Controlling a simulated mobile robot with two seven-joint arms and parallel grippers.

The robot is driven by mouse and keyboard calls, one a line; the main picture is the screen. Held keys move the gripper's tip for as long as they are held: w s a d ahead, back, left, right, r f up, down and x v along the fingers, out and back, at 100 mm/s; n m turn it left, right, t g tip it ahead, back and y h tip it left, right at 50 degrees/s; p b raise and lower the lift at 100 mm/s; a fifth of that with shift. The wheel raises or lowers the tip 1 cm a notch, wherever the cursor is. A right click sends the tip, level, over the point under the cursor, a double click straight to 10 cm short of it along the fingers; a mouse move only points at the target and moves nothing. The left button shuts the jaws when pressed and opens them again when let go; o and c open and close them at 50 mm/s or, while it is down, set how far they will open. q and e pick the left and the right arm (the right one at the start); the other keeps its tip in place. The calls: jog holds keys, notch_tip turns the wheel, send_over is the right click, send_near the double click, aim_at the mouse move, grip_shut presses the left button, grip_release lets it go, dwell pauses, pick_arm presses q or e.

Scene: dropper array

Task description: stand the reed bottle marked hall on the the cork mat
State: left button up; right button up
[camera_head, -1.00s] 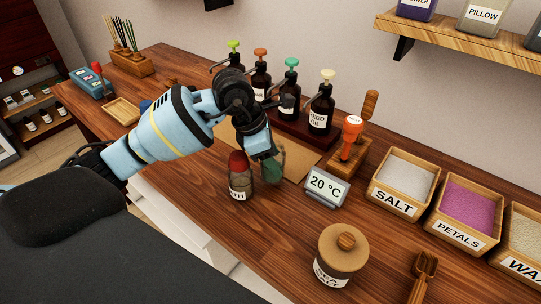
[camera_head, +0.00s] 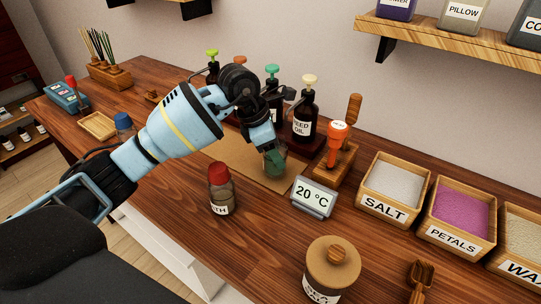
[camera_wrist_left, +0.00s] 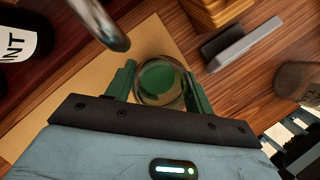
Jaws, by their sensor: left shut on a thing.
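The mat also shows in the wrist view (camera_wrist_left: 62,112). Reed bottles with sticks stand in a wooden holder (camera_head: 112,78) at the back left; no hall marking is readable. My right gripper is not in view.
A red-topped bottle (camera_head: 221,192) stands in front of the mat. A 20 °C display (camera_head: 313,196) and a wooden stand with an orange-headed tool (camera_head: 337,142) are close right. Pump bottles (camera_head: 305,115) stand behind. A lidded jar (camera_head: 333,265) is at the front.

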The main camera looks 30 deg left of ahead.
pick_arm(q)
jog(key=shift+w+d+b, duration=0.2)
jog(key=shift+w+b, duration=0.15)
jog(key=shift+w, duration=1)
jog(key=shift+f, duration=0.6)
jog(key=o, duration=1.3)
jog(key=v, duration=0.8)
jog(key=shift+d+f, duration=0.1)
jog(key=shift+f, duration=0.05)
